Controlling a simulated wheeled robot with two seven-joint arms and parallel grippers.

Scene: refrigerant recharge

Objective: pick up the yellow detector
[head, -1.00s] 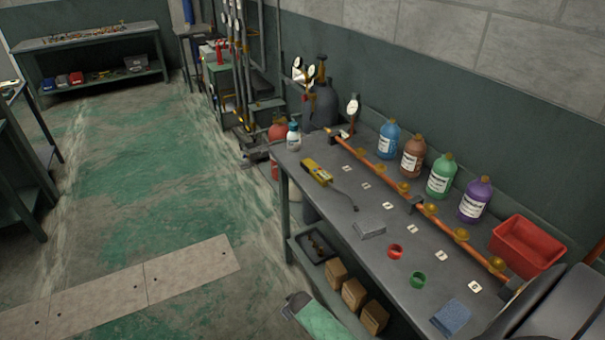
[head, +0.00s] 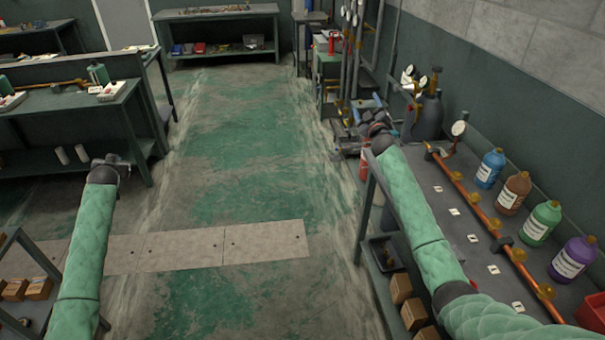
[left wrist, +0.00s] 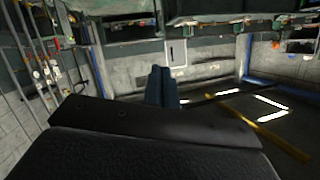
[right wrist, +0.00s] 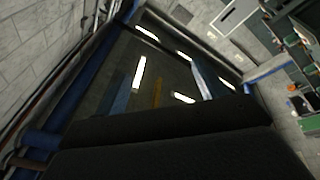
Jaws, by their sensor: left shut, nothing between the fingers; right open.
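The yellow detector is not visible in any current view. The near end of the right-hand bench (head: 455,255), where it lay earlier, is partly covered by my right arm. My right gripper (head: 372,108) is above the far end of that bench, beside the pipe stand. It is open and empty, and its spread fingers show in the right wrist view (right wrist: 160,88). My left gripper (head: 115,160) is over the aisle on the left, away from the right-hand bench. Its fingers are shut together and empty in the left wrist view (left wrist: 163,85).
A blue bottle (head: 490,168), brown bottle (head: 513,193), green bottle (head: 541,222) and purple bottle (head: 572,258) line the bench behind an orange pipe (head: 480,213). A dark gas cylinder (head: 428,115) stands at its far end. The aisle floor (head: 235,130) is clear.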

